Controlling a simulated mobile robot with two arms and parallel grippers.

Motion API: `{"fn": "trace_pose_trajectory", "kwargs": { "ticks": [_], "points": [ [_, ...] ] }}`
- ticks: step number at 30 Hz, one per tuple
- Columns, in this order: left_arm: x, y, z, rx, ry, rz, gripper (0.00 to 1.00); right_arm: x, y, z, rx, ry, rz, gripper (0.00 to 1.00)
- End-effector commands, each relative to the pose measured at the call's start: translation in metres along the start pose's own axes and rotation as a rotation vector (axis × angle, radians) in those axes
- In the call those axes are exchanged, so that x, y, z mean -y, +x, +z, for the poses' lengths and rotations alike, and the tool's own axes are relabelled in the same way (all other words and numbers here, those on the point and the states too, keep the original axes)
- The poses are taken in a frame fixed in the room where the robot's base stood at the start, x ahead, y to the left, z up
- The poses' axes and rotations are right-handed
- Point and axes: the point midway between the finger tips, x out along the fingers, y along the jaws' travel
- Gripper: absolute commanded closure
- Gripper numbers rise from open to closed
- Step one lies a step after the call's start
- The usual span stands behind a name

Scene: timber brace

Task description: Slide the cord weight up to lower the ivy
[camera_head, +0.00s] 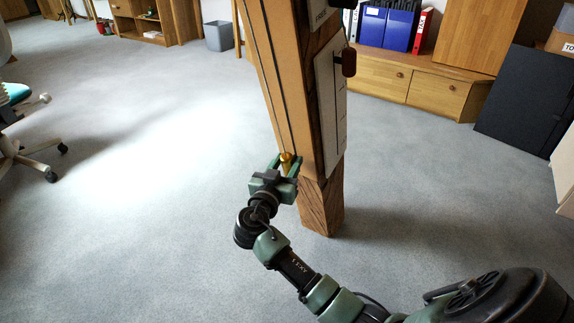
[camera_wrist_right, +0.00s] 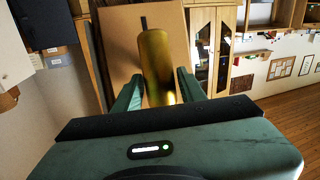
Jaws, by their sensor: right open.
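The brass cord weight (camera_head: 286,158) hangs low on the left face of the timber post (camera_head: 322,208). A dark cord (camera_head: 263,75) runs up that face above it. My right gripper (camera_head: 286,164) is at the weight, with a finger on each side. In the right wrist view the weight (camera_wrist_right: 156,62) is an upright brass cylinder between the open fingers (camera_wrist_right: 158,88), with a dark stem or cord at its top. A gap shows beside the right finger; contact on the left cannot be told. The ivy and my left gripper are not in view.
A pale panel (camera_head: 328,110) with a dark line and a brown knob (camera_head: 349,62) is on the post's right face. A wooden cabinet (camera_head: 380,80) with binders stands behind. A grey bin (camera_head: 218,36) and office chair (camera_head: 25,155) are at left. The carpet around the post is clear.

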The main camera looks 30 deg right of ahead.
Motion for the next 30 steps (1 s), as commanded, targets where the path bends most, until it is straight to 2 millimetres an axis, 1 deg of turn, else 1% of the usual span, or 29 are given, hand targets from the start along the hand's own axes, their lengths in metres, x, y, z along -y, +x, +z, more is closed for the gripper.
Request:
{"fn": "trace_pose_trajectory", "kwargs": {
  "ticks": [6, 7, 8, 9, 11, 12, 30],
  "points": [
    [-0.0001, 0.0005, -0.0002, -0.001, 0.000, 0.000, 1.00, 0.0000, 0.0009, 0.0000, 0.001, 0.000, 0.000, 0.59],
    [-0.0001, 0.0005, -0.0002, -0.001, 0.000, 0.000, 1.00, 0.0000, 0.0009, 0.0001, 0.001, 0.000, 0.000, 0.62],
    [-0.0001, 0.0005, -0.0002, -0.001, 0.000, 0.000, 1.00, 0.0000, 0.0008, 0.0001, 0.001, 0.000, 0.000, 0.71],
    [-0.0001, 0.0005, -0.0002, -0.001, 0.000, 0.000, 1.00, 0.0001, 0.0007, 0.0002, 0.001, 0.000, 0.000, 0.82],
    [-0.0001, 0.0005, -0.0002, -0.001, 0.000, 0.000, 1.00, 0.0000, 0.0007, 0.0003, 0.001, 0.000, 0.000, 0.98],
    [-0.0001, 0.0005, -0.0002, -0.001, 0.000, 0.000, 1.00, 0.0000, 0.0006, 0.0003, 0.001, -0.001, 0.000, 1.00],
    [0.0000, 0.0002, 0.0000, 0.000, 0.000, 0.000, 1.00, 0.0001, 0.0000, 0.0013, 0.002, -0.001, 0.000, 1.00]
  ]
}}
